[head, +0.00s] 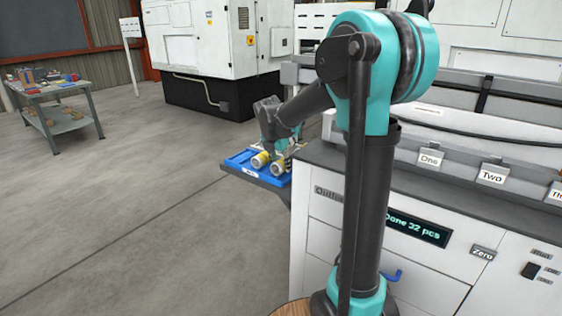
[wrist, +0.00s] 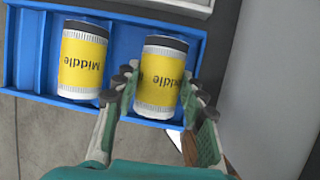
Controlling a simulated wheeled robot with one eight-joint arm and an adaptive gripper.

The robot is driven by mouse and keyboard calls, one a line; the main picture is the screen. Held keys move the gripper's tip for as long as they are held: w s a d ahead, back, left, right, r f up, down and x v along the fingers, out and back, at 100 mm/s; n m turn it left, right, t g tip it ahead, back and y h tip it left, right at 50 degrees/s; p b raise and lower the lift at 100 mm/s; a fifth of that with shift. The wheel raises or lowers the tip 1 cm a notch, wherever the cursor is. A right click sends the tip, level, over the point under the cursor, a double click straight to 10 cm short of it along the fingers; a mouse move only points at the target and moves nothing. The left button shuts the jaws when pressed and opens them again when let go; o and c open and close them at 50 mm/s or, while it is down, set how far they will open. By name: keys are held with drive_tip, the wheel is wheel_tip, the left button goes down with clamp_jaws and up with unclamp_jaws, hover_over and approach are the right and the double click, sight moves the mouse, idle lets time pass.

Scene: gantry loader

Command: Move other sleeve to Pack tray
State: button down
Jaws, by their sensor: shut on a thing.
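A blue tray (head: 237,163) with a small white label sits at the end of the machine's counter. The label is too small to read. In the wrist view the blue tray (wrist: 130,20) has compartments. One sleeve (wrist: 82,62), white with a yellow band reading "Middle", lies in the tray on the left. My gripper (wrist: 163,88) is shut on a second, like sleeve (wrist: 160,65), with a finger on each side. This held sleeve is in or just above the tray compartment beside the first; I cannot tell if it touches the floor. Both sleeves show small in the head view (head: 260,160).
The grey counter (head: 330,165) of the white machine runs right of the tray, with holders labelled "One" (head: 431,159) and "Two" (head: 493,174). A display (head: 418,228) reads "Done 32 pcs". A cluttered workbench (head: 50,88) stands far left. The floor between is clear.

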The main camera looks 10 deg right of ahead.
drive_tip(key=c, duration=0.8)
unclamp_jaws()
drive_tip(key=v, duration=0.5)
drive_tip(key=w+v, duration=0.1)
drive_tip(key=v, duration=0.5)
drive_tip(key=w+d+r+v, duration=0.1)
drive_tip(key=v, duration=0.5)
drive_tip(key=shift+s+r, duration=0.1)
drive_tip(key=shift+r, duration=0.1)
